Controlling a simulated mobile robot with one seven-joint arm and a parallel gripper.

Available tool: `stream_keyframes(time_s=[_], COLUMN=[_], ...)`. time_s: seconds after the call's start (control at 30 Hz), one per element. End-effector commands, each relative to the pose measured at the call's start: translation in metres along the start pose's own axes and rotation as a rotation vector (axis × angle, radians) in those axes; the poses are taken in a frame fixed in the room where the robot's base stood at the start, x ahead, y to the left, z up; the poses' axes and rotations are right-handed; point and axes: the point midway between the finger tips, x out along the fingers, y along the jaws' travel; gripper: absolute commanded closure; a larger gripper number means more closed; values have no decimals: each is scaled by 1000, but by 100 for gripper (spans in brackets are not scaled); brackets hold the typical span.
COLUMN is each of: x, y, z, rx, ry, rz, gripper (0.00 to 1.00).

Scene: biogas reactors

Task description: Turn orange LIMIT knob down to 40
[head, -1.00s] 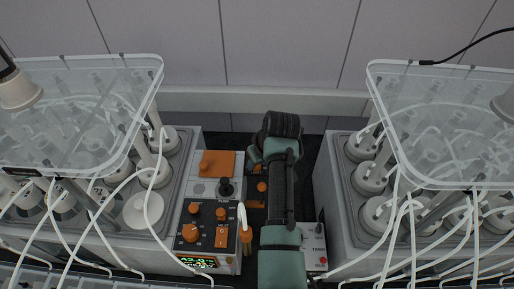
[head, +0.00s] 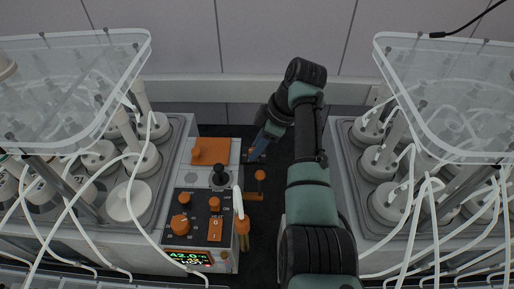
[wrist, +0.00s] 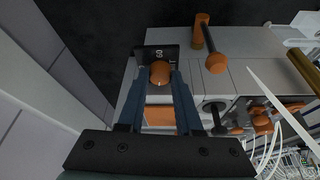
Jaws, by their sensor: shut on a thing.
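The orange knob (wrist: 160,73) sits between the two blue fingers of my gripper (wrist: 160,80) in the wrist view. The fingers are shut on it from both sides. A black dial plate (wrist: 147,52) shows behind it with a white marking that looks like 60; the rest of the scale is hidden or too small to read. In the head view my gripper (head: 258,150) is at the far right side of the control unit (head: 185,184), partly behind my arm's wrist. The gripped knob cannot be made out there.
The unit also carries orange knobs (head: 181,225), an orange switch (head: 215,228), a black joystick (head: 220,175) and a lit display (head: 187,257). An orange T-shaped handle (wrist: 209,47) stands beside the gripped knob. Reactor racks with white tubes flank the dark gap.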

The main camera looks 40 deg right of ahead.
Motion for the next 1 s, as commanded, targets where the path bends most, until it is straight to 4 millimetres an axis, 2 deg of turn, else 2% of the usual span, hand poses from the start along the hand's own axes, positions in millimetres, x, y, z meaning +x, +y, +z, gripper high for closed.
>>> stream_keyframes(time_s=[0.33, 0.87, 0.9, 0.97, 1.0], x=[0, -2, -2, -2, -1], y=[3, 2, 2, 2, 2], z=[-1, -2, -2, -2, -2], rx=[-131, -154, -154, -153, -153], ry=[2, 2, 2, 2, 2], rz=[-47, -57, -57, -58, -58], gripper=[100, 100, 62, 53, 53])
